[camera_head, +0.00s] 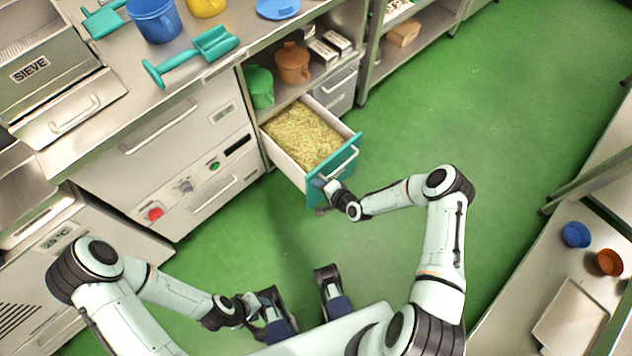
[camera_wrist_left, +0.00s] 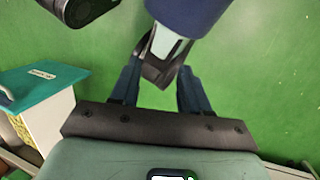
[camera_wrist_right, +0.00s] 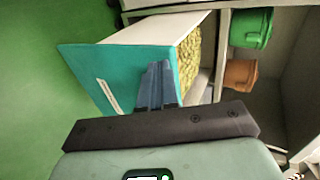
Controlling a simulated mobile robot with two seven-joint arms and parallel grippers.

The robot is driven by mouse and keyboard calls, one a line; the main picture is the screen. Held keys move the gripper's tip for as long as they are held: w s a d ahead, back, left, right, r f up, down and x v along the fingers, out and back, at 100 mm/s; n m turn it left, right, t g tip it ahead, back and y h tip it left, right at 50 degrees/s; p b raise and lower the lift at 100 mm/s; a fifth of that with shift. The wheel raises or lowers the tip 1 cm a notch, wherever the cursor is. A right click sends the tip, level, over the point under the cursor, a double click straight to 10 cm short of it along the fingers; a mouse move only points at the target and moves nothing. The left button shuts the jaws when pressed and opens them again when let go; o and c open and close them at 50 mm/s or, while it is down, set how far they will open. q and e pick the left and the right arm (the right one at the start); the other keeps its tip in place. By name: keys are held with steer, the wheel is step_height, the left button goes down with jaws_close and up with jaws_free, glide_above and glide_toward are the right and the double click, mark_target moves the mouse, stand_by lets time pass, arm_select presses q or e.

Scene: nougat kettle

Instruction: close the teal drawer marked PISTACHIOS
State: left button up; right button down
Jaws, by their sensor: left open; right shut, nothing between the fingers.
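The teal-fronted drawer (camera_head: 337,166) stands pulled out of the counter, with a pale bar handle and chopped yellow-green pistachios (camera_head: 302,137) inside. Its teal front also shows at the left of the left wrist view (camera_wrist_left: 42,88), with a white label too small to read. My right gripper (camera_head: 322,186) is shut and empty at the outer face of the drawer front, near its left end. In the right wrist view, the closed fingers (camera_wrist_right: 157,85) overlap the teal front (camera_wrist_right: 92,72); I cannot tell whether they touch it. My left gripper (camera_head: 258,308) is open and empty, low over the floor by my base.
A green pot (camera_head: 260,87) and a brown pot (camera_head: 293,63) stand on the shelf behind the drawer. A grey drawer (camera_head: 337,92) is beside it. The green floor (camera_head: 400,130) in front is clear. A bench with two bowls (camera_head: 576,234) is at the right.

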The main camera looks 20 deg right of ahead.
steer(key=shift+w+a, duration=0.3)
steer(key=shift+w, duration=0.35)
